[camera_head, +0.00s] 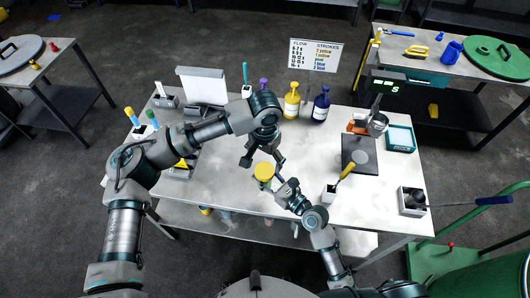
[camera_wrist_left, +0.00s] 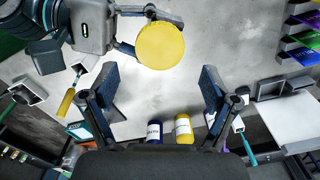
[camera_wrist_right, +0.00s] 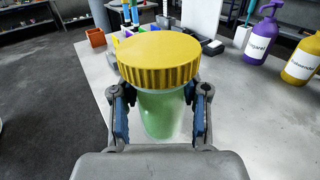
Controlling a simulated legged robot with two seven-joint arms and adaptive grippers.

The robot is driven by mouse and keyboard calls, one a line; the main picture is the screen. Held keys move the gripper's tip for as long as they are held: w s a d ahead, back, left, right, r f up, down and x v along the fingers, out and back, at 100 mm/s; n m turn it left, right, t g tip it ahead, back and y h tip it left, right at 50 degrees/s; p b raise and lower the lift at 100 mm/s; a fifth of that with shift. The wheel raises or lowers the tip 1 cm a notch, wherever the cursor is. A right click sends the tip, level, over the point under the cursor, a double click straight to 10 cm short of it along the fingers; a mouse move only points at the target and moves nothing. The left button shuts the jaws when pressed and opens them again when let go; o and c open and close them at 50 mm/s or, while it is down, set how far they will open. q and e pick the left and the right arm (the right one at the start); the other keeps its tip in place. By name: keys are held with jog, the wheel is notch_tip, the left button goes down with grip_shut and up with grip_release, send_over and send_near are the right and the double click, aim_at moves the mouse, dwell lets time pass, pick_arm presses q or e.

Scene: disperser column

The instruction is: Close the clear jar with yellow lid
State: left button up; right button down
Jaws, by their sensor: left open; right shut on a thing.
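The clear jar (camera_wrist_right: 160,115) has a greenish tint and stands upright near the table's front edge. The yellow lid (camera_wrist_right: 158,58) sits on top of the jar; it also shows in the head view (camera_head: 264,171) and the left wrist view (camera_wrist_left: 160,46). I cannot tell whether it is screwed tight. My right gripper (camera_wrist_right: 160,118) is shut on the jar's body, below the lid. My left gripper (camera_head: 262,161) is open and empty, just behind the lid in the head view. In the left wrist view its fingers (camera_wrist_left: 157,95) are apart, with the lid beyond them.
Yellow (camera_head: 291,100) and blue (camera_head: 321,104) pump bottles stand at the table's back. A dark plate device (camera_head: 361,154) and a holder with a yellow-handled tool (camera_head: 330,193) are on the right. A white board (camera_head: 204,86) stands back left. Bare table lies between the jar and bottles.

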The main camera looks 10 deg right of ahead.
aim_at(264, 170)
pick_arm(q)
jog(key=shift+f, duration=2.7)
jog(key=c, duration=1.2)
jog(key=m, duration=0.4)
jog(key=shift+c, duration=0.2)
jog(key=m, duration=0.4)
jog(key=shift+w, duration=0.1)
jog(key=o, duration=1.3)
jog(key=shift+r, duration=0.15)
